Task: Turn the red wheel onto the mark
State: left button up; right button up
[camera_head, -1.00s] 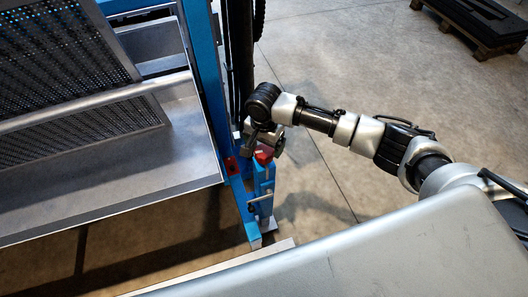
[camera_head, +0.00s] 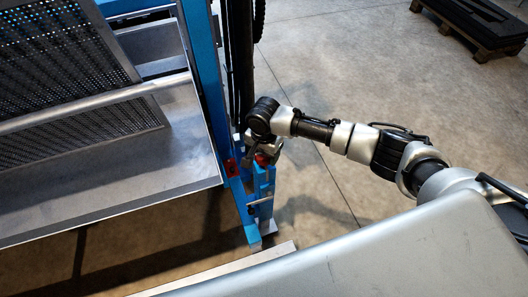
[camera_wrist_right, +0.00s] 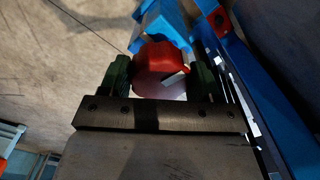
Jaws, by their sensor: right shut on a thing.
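The red wheel (camera_head: 262,160) sits on top of a blue post (camera_head: 263,185) beside the blue machine frame. In the head view most of it is hidden under my right gripper (camera_head: 265,154). In the right wrist view the red wheel (camera_wrist_right: 162,58) lies between the two dark green fingers of my right gripper (camera_wrist_right: 161,76), which is shut on it. A short white strip (camera_wrist_right: 175,77) shows on the wheel's near face. I cannot make out a separate mark for certain. My left gripper is not in view.
A metal tray (camera_head: 190,150) with perforated sieve panels (camera_head: 60,60) fills the left. A blue upright (camera_head: 205,70) stands close beside the wheel. A large grey metal surface (camera_head: 400,255) fills the lower right. A pallet with dark sheets (camera_head: 480,22) lies far off. Open floor lies behind my arm.

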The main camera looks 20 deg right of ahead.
jog(key=shift+s+r+n+p, duration=0.15)
jog(key=shift+n+p, duration=0.8)
jog(key=shift+p, duration=1.3)
jog(key=shift+w+r+n+p, duration=0.1)
jog(key=shift+n+p, duration=0.85)
jog(key=shift+p, duration=1.25)
jog(key=n+p, duration=0.1)
jog(key=n, duration=0.1)
jog(key=shift+f+n, duration=0.2)
jog(key=shift+n, duration=0.2)
jog(key=n+p, duration=0.1)
jog(key=n, duration=0.7)
jog(key=shift+p, duration=0.3)
jog(key=shift+n, duration=2.1)
jog(key=o, duration=0.9)
jog(key=shift+r, duration=0.1)
